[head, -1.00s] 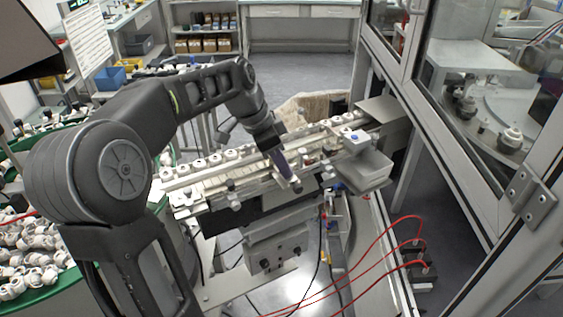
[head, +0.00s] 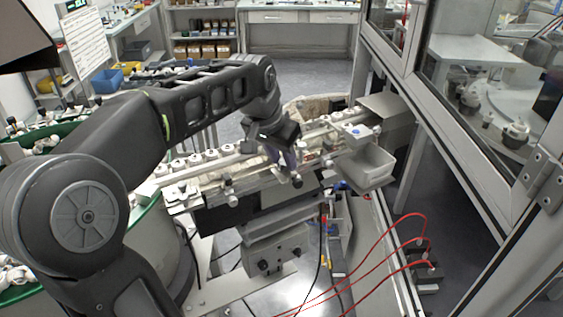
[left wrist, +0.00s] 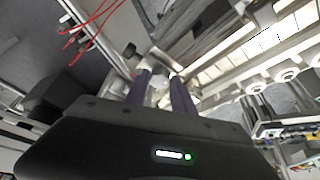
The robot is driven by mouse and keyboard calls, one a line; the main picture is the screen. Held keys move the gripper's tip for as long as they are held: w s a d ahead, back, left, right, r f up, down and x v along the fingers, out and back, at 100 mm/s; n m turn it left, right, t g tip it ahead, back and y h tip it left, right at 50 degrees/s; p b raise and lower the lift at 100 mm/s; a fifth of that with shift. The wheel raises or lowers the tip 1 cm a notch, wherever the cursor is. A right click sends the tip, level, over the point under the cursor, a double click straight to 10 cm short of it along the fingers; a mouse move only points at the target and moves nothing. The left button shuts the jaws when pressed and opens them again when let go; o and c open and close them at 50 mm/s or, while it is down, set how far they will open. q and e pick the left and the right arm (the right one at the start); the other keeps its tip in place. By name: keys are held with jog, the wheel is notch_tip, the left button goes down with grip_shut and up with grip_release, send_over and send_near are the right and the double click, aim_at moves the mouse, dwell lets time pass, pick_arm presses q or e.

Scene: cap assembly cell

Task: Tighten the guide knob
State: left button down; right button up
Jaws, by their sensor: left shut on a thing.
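My left gripper (head: 292,168) reaches down to the front side of the conveyor's guide rail and is shut on the guide knob (head: 297,181), which shows as a small dark end at the fingertips. In the left wrist view the two purple-grey fingers (left wrist: 162,82) point at the rail hardware, and the knob between their tips is mostly hidden. Another knob (head: 233,200) sits on the front of the rail further left, apart from the gripper. My right gripper is not in view.
White caps (head: 195,159) stand in a row on the conveyor. A grey bin (head: 368,168) hangs at its right end. Red cables (head: 385,235) loop at the lower right. A glass-walled machine frame (head: 480,215) bounds the right side.

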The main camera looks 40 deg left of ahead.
pick_arm(q)
jog(key=n, duration=0.1)
jog(key=n+y+b, duration=0.1)
jog(key=n, duration=0.1)
jog(key=n+y+b, duration=0.1)
jog(key=n, duration=0.1)
jog(key=shift+w+d+g, duration=0.1)
jog(key=shift+d+g, duration=0.2)
jog(key=shift+w+d+n+g+y+b, duration=0.1)
jog(key=shift+n+g+y+b, duration=0.4)
jog(key=shift+n, duration=2)
jog(key=shift+y, duration=0.3)
jog(key=c, duration=1.3)
grip_release()
jog(key=shift+c, duration=0.2)
